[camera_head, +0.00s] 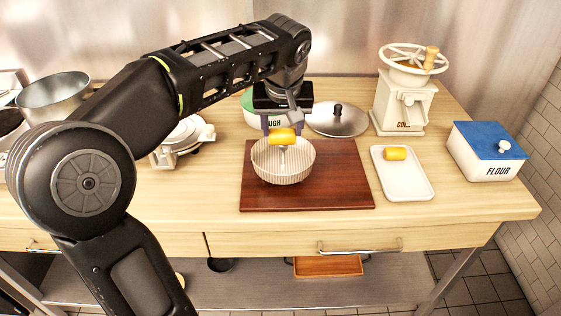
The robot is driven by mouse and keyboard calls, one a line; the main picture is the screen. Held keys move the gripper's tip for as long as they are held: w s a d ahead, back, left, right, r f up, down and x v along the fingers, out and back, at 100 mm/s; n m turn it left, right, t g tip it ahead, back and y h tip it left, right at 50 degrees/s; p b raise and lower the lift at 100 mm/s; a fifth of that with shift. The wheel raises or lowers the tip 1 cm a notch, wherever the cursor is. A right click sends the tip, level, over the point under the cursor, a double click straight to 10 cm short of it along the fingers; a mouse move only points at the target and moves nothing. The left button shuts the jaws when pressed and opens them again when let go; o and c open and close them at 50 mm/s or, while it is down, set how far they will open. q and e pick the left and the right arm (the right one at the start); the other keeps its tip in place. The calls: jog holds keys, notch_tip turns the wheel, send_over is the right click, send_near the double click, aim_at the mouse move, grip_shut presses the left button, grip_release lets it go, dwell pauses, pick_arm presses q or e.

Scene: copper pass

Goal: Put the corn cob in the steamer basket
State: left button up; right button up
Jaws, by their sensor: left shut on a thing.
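A yellow corn cob (283,136) is held in my left gripper (282,127), which is shut on it. The corn is over the back part of the steamer basket (283,172), a pale ribbed round bowl with a post in its middle. I cannot tell how high above the basket it is. The basket stands on a dark red-brown board (345,192). A second yellow corn piece (395,154) lies on a white tray (409,187) to the right. My right gripper is not in view.
Behind the basket are a metal lid (345,120) and a partly hidden green-lidded container (250,103). A white grinder (402,102) and a blue-lidded flour box (487,155) stand on the right. A white waffle-iron-like device (183,142) and a metal bowl (55,95) are on the left.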

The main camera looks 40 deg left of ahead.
aim_at(282, 144)
pick_arm(q)
notch_tip(282, 144, down, 6)
jog(key=shift+r, duration=0.15)
jog(key=shift+f, duration=1.9)
jog(key=shift+f, duration=0.1)
jog(key=o, duration=1.4)
jog(key=v, duration=1.2)
jog(key=shift+d, duration=0.1)
